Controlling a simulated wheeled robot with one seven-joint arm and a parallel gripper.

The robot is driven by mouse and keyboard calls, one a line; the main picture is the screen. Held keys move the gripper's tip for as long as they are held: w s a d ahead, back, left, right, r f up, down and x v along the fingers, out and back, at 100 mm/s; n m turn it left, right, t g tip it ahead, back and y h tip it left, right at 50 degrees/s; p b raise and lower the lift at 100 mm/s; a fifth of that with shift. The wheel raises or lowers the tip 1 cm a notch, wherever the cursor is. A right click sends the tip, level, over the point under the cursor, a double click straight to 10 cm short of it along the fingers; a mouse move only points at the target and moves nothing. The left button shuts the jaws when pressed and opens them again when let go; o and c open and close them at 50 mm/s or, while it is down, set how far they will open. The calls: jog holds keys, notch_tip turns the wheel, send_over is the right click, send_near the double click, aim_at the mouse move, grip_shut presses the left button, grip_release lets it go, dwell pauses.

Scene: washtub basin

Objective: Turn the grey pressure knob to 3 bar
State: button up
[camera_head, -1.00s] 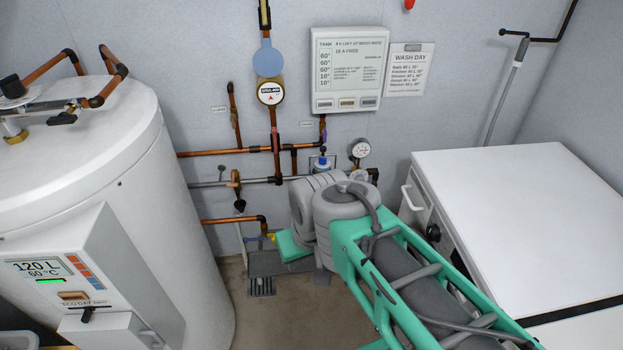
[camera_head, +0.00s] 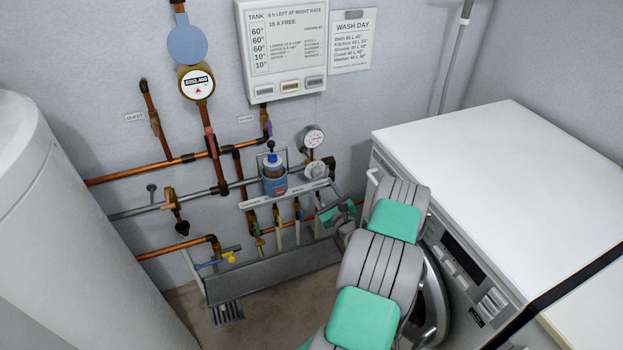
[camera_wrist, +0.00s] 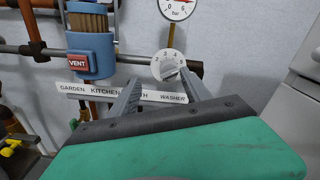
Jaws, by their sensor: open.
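The grey pressure knob (camera_wrist: 168,64) is a round dial with numbers on its pale face, in the upper middle of the wrist view. In the head view the knob (camera_head: 315,170) sits on the pipework, just below a round white gauge (camera_head: 313,138). The gauge (camera_wrist: 178,8) is cut off at the top of the wrist view and reads "bar". My gripper (camera_wrist: 160,80) is open and empty, with its fingers pointing towards the knob; the right fingertip overlaps the knob's lower edge. I cannot tell whether they touch. The knob's exact setting is too small to read.
A blue vent unit (camera_wrist: 91,55) stands left of the knob. A label strip (camera_wrist: 120,92) runs below, behind the fingers. Copper pipes (camera_head: 140,170) cross the wall to the left. A white-topped washer (camera_head: 490,170) stands close on the right, beside my arm.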

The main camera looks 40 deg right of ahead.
aim_at(319, 177)
jog(key=shift+m+h, duration=0.5)
jog(key=shift+m, duration=0.2)
jog(key=x, duration=0.5)
jog(key=d+f+x, duration=0.1)
jog(key=x, duration=0.1)
jog(key=shift+d, duration=0.15)
jog(key=shift+s, duration=0.1)
grip_shut()
